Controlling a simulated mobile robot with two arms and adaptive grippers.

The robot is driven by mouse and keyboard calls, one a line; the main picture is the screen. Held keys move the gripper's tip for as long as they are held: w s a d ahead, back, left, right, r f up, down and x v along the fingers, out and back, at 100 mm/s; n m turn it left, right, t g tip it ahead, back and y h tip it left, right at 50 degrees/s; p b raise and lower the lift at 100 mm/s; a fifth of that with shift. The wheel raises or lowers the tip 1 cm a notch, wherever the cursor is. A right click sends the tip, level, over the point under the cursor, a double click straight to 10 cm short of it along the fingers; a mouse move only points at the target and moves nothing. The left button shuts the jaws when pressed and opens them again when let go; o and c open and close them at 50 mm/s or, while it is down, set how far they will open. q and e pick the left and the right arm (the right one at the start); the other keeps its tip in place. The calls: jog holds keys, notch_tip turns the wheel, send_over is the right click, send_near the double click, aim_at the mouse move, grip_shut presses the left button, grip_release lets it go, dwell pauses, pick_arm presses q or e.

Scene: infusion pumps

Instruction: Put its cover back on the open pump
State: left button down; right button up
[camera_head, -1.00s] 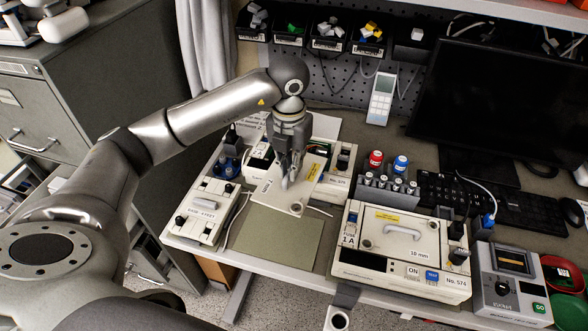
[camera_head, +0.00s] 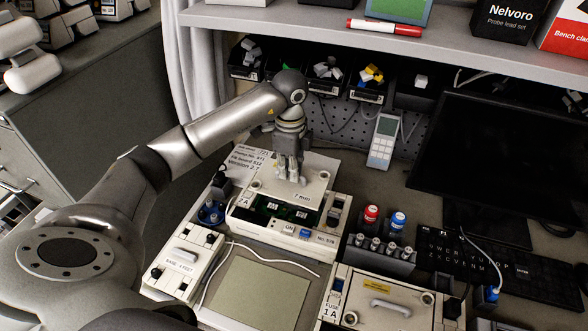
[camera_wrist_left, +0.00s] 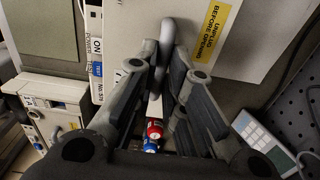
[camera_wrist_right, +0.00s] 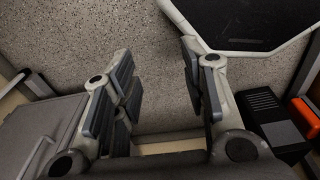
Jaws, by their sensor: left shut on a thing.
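The open pump (camera_head: 243,219), No. 578, is a cream box with its dark inside and green circuit parts showing along the front. Its white cover (camera_head: 318,186), marked "7 mm", is over the pump's rear part; I cannot tell whether it touches the pump. My left gripper (camera_head: 291,177) is shut on the cover's handle from above. In the left wrist view the cover (camera_wrist_left: 190,20) carries a yellow "unplug before opening" label, and the grey handle (camera_wrist_left: 167,40) is between the fingers. My right gripper (camera_wrist_right: 155,85) is open and empty above the speckled floor.
A closed pump (camera_head: 345,318) with its own handle stands at front right. A rack with red and blue caps (camera_head: 380,250) stands right of the open pump. A white device (camera_head: 180,265) is at left. A green-grey mat (camera_head: 258,295) lies clear in front, with a white cable behind.

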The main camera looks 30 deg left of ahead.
aim_at(290, 183)
pick_arm(q)
jog(key=shift+s+f+b, duration=0.2)
jog(key=shift+f+b, duration=0.2)
notch_tip(290, 183, down, 4)
jog(key=b, duration=0.3)
jog(key=shift+s, duration=0.1)
jog(key=shift+f, duration=0.4)
jog(key=shift+f+b, duration=0.15)
jog(key=shift+b, duration=0.15)
pick_arm(e)
jog(key=f, duration=0.2)
jog(key=s+f, duration=0.1)
jog(key=f, duration=0.1)
jog(key=shift+a+f, duration=0.15)
pick_arm(q)
jog(key=shift+f, duration=0.3)
pick_arm(e)
jog(key=shift+s+f, duration=0.25)
pick_arm(q)
jog(key=shift+f+b, duration=0.45)
pick_arm(e)
jog(key=shift+f, duration=0.3)
